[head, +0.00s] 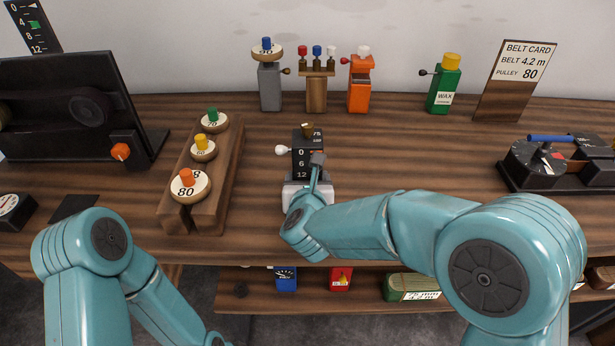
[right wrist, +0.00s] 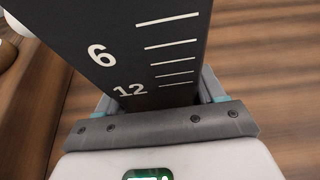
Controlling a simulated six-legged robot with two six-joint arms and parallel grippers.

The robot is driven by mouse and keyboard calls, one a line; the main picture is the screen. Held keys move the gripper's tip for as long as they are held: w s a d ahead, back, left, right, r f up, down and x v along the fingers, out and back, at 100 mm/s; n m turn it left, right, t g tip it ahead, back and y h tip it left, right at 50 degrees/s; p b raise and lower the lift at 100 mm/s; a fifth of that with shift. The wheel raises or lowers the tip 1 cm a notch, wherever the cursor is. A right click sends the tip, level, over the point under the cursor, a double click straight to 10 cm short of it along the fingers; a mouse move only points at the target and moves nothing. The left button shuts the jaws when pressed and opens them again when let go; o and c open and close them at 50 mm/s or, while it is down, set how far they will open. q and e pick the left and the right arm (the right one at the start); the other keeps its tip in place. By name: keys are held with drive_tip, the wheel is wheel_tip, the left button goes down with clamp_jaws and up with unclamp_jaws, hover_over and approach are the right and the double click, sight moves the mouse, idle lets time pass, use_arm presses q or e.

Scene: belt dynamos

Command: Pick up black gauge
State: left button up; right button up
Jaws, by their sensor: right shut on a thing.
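The black gauge (head: 301,158) is a dark upright block with white numbers 0, 6 and 12, near the middle of the wooden bench in the head view. My left gripper is out of view.
A wooden rack (head: 212,178) with several numbered pulleys stands left of the gauge. Bench right of the gauge is clear up to a black-based device (head: 515,185).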

wheel_tip(320, 180, up, 20)
drive_tip(key=p, duration=0.4)
hover_over(308, 124)
use_arm(q)
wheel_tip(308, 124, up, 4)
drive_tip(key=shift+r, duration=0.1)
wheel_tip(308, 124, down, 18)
drive_tip(key=b, duration=1.8)
use_arm(e)
wheel_tip(308, 124, down, 19)
drive_tip(key=shift+s+r, duration=0.1)
use_arm(q)
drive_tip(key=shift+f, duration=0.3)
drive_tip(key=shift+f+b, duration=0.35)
drive_tip(key=shift+b, duration=0.2)
use_arm(e)
drive_tip(key=shift+f, duration=0.45)
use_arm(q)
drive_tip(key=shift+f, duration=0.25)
use_arm(e)
drive_tip(key=shift+f, duration=0.35)
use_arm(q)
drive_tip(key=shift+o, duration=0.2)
